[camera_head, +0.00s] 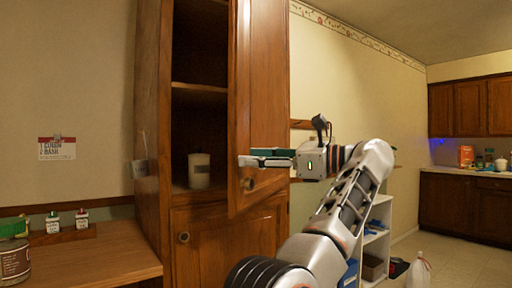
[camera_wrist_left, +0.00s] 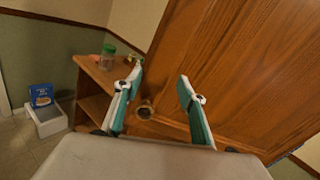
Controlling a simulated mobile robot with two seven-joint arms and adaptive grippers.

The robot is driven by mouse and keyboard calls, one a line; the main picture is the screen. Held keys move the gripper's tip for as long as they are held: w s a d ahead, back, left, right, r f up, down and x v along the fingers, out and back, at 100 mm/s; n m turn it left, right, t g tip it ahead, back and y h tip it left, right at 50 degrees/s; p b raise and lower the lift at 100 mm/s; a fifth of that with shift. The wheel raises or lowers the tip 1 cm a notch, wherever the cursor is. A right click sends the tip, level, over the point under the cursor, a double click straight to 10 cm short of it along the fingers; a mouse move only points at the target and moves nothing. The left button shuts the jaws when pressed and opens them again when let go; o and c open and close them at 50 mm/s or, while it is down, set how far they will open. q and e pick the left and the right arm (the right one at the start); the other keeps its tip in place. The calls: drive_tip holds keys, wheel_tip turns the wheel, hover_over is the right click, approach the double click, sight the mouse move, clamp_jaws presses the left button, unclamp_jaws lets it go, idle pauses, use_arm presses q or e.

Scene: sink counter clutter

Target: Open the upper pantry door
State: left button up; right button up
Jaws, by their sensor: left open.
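The upper pantry door (camera_head: 263,85) is brown wood and stands ajar, swung out toward the right; the dark cabinet interior (camera_head: 200,120) shows beside it. Its round knob (camera_head: 249,183) is near the lower left corner of the door. My left gripper (camera_head: 262,157) is in front of the door, a little above the knob in the head view. In the left wrist view, its two teal-padded fingers (camera_wrist_left: 158,84) are spread apart with nothing between them. A round knob (camera_wrist_left: 144,112) on wood shows beyond them. I cannot tell whether the fingers touch the door. My right gripper is not in view.
Inside the cabinet a pale canister (camera_head: 199,170) stands on a shelf. The lower pantry door (camera_head: 225,240) is shut. A wooden counter (camera_head: 95,262) with a jar (camera_head: 14,262) and small bottles is at left. A white shelf unit (camera_head: 376,240) stands behind my arm.

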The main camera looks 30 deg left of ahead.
sight(241, 143)
use_arm(q)
drive_tip(key=shift+r, duration=1.65)
